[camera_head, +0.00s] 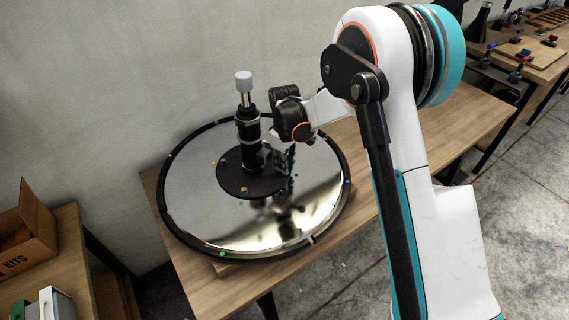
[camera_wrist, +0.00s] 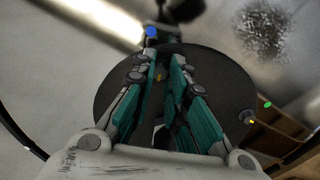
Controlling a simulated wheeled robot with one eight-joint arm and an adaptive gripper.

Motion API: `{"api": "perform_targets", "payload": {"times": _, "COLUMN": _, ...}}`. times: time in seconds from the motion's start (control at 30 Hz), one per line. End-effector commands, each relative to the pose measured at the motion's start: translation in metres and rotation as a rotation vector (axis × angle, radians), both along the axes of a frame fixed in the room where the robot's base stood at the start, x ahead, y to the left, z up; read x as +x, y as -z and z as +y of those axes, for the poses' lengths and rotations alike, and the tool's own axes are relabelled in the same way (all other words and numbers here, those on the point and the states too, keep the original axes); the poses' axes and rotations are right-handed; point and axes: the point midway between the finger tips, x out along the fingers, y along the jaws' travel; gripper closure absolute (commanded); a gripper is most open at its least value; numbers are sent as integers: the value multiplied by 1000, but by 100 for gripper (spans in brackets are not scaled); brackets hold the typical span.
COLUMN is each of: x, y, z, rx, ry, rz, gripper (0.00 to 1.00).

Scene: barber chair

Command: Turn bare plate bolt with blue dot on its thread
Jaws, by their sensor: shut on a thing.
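The round black plate (camera_head: 240,178) lies on the mirror-like disc (camera_head: 195,205), with a dark upright column (camera_head: 247,140) at its middle. Small brassy bolts (camera_head: 243,189) show on the plate. A blue dot (camera_wrist: 151,32) lies just past the plate's edge in the wrist view. A brassy bolt (camera_wrist: 160,77) shows between my gripper's teal fingers, on the blue dot's side of the plate. My gripper (camera_wrist: 163,72) points down at the plate and is shut on this bolt; the fingers hide much of it. In the head view my gripper (camera_head: 290,175) is at the plate's right side.
The disc has a black rim (camera_head: 165,215) with coloured dots along it and rests on a wooden table (camera_head: 440,130). The column's silver rod and grey cap (camera_head: 243,78) rise close beside my arm. A cardboard box (camera_head: 28,232) stands at left. Free floor lies at right.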

Motion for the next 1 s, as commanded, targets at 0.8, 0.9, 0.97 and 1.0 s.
{"api": "perform_targets", "payload": {"times": 0.8, "x": 0, "y": 0, "z": 0, "rx": -1, "ry": 776, "rz": -1, "gripper": 100}}
{"api": "perform_targets", "payload": {"times": 0.9, "x": 0, "y": 0, "z": 0, "rx": -1, "ry": 871, "rz": -1, "gripper": 100}}
{"api": "perform_targets", "payload": {"times": 0.97, "x": 0, "y": 0, "z": 0, "rx": 0, "ry": 928, "rz": 0, "gripper": 100}}
{"api": "perform_targets", "payload": {"times": 1.0, "x": 0, "y": 0, "z": 0, "rx": 0, "ry": 966, "rz": 0, "gripper": 100}}
